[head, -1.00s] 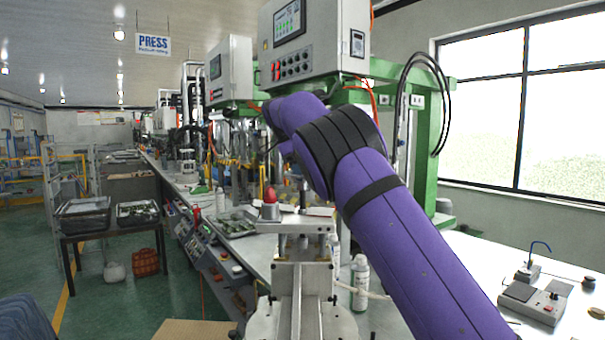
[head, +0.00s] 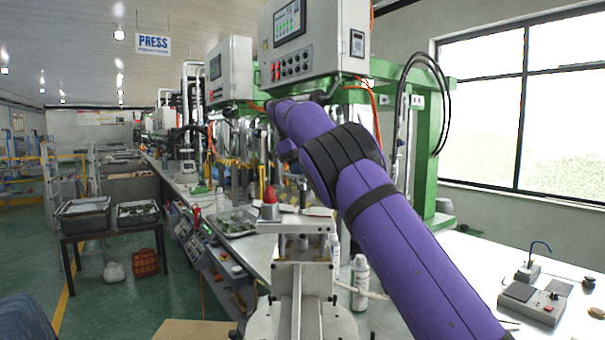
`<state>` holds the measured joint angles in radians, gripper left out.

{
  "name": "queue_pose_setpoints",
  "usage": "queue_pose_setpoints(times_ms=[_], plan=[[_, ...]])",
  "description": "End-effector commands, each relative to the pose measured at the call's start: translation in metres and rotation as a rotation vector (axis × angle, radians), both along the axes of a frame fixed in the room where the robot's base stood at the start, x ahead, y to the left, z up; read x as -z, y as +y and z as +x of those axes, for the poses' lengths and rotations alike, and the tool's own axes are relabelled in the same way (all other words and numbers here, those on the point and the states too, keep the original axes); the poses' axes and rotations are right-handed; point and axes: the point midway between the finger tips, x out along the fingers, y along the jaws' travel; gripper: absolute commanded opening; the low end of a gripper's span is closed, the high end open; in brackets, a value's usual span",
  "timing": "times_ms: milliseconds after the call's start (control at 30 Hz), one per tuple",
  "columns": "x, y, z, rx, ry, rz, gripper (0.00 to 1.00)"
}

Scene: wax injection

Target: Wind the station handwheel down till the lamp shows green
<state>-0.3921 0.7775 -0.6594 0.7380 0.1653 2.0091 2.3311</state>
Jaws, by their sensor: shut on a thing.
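A red dome (head: 270,195) on a grey base stands at the left end of a metal top plate, in the middle of the head view. It looks like a lamp and shows red, not green. The metal station (head: 302,275) below it has a plate on short posts above a block and a slide. I cannot make out a handwheel. My purple arm crosses from the lower right up to the middle, and its far end bends away behind the dark joint. My gripper is hidden behind the arm, so I cannot see its fingers or what they touch.
A small grey device (head: 533,301) lies on the bench at right. Control boxes (head: 312,40) hang above on green frames.

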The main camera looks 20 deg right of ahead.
Motion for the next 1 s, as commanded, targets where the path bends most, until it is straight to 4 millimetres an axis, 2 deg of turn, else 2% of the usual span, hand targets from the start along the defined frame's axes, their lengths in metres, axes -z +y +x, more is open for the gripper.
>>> queue_pose_setpoints(times_ms=[200, 233, 267, 300, 667, 1000], plan=[[0.0031, 0.0004, 0.0003, 0.0, 0.007, 0.0, 0.03], [0.0031, 0.0004, 0.0003, 0.0, 0.007, 0.001, 0.29], [0.0031, 0.0004, 0.0003, 0.0, 0.007, 0.0, 0.36], [0.0032, 0.0004, 0.0003, 0.0, 0.007, 0.001, 0.38], [0.0009, 0.0003, -0.0001, -0.024, 0.002, 0.0, 0.38], [-0.0002, 0.0011, -0.001, -0.308, 0.001, 0.0, 0.38]])
